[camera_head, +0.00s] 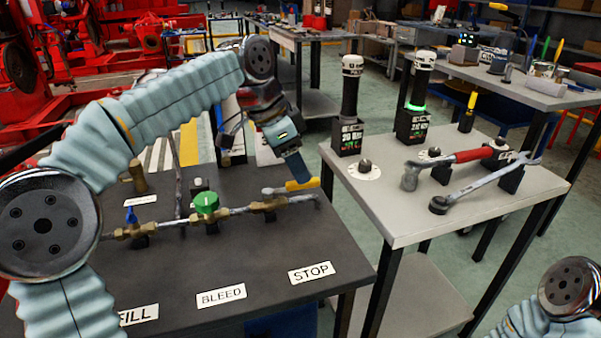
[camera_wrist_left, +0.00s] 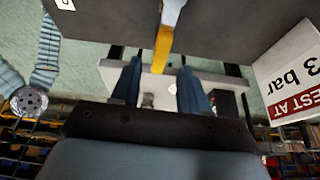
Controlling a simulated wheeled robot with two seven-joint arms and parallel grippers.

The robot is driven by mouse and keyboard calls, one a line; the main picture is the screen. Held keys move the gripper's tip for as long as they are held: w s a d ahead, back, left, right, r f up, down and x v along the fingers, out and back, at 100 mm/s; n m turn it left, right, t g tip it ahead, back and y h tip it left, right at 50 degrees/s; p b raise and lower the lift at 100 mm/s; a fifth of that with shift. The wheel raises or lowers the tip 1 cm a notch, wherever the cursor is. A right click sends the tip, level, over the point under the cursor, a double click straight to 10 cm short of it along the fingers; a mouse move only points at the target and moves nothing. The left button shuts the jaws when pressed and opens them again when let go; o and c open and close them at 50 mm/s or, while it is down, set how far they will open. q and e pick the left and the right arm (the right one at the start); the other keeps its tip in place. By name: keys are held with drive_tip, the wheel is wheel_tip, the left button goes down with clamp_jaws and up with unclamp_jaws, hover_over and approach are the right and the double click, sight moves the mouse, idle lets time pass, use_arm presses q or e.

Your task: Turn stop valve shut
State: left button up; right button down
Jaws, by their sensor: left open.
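The stop valve has a lever with a yellow grip (camera_head: 303,184) and a grey shank, above a brass body (camera_head: 268,207) at the right end of the pipe, behind the STOP label (camera_head: 312,272). The lever lies along the pipe, its yellow end pointing right. My left gripper (camera_head: 300,175) points down at the yellow grip. In the left wrist view its two blue fingers (camera_wrist_left: 160,82) are apart, and the yellow grip (camera_wrist_left: 163,48) reaches between their tips in the picture. I cannot tell whether they touch it. My right gripper is not in view.
A green knob (camera_head: 206,203) and a blue lever (camera_head: 131,215) sit on the same pipe, left of the stop valve. The grey table (camera_head: 400,220) on the right holds wrenches, a red-handled hammer (camera_head: 455,160) and black tools. A TEST AT 3 bar sign (camera_wrist_left: 290,80) shows at right in the wrist view.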

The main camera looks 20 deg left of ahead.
use_arm(q)
drive_tip(key=shift+x, duration=1.4)
clamp_jaws()
